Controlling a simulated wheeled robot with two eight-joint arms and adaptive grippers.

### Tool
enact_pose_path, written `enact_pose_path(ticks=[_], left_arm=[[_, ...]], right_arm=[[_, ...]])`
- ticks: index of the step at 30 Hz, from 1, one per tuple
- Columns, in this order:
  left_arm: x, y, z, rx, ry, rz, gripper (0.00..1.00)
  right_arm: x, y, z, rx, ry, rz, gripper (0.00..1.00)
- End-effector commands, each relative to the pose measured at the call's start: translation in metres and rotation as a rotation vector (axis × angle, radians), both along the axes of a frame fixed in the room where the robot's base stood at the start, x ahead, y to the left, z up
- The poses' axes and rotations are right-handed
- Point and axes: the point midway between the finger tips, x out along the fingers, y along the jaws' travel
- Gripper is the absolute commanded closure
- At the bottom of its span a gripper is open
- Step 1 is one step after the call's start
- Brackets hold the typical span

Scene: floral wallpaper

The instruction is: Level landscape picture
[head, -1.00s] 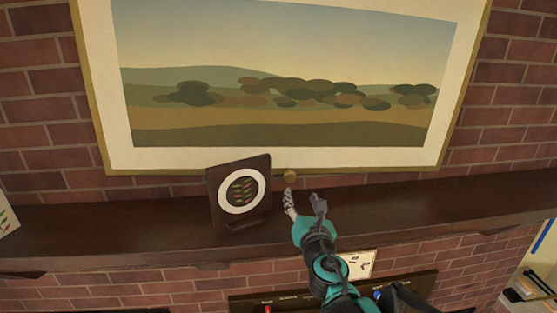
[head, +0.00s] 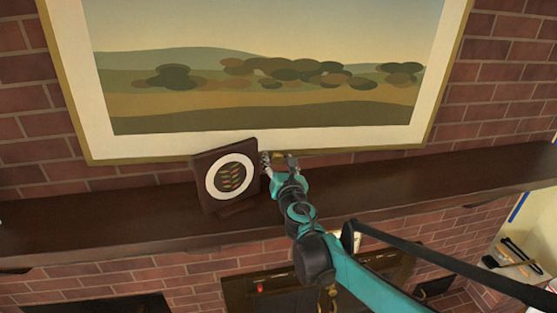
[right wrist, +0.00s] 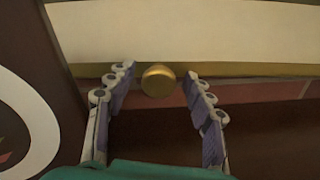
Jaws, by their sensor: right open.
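The landscape picture (head: 260,95) hangs on the brick wall, with hills and trees inside a cream mat and a gold frame. Its top is out of the head view. Its bottom edge is not parallel to the mantel's edge there. A round gold knob (right wrist: 158,80) sits at the frame's bottom edge. My right gripper (head: 279,160) is open at that edge. In the right wrist view, the open fingers (right wrist: 157,76) are on either side of the knob, with gaps on both sides. My left gripper is not in view.
A dark square plaque with a white ring (head: 211,190) stands on the mantel (head: 400,182), close to the left of my right gripper. The mantel is clear to the right. A light surface with brushes (head: 515,255) is at the lower right.

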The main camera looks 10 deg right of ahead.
Motion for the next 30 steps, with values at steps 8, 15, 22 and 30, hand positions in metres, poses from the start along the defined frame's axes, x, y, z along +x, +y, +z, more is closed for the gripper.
enact_pose_path(ticks=[8,15,22,30], left_arm=[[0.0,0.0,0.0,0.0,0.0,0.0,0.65],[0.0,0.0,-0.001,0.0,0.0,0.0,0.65],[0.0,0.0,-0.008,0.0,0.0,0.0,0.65],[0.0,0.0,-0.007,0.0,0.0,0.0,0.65]], right_arm=[[0.0,0.0,0.0,0.0,0.0,0.0,0.76],[0.0,-0.001,0.0,-0.001,0.0,0.0,1.0],[0.0,-0.028,-0.002,-0.051,0.001,-0.004,1.0],[0.0,-0.029,-0.001,-0.055,0.0,-0.001,1.0]])
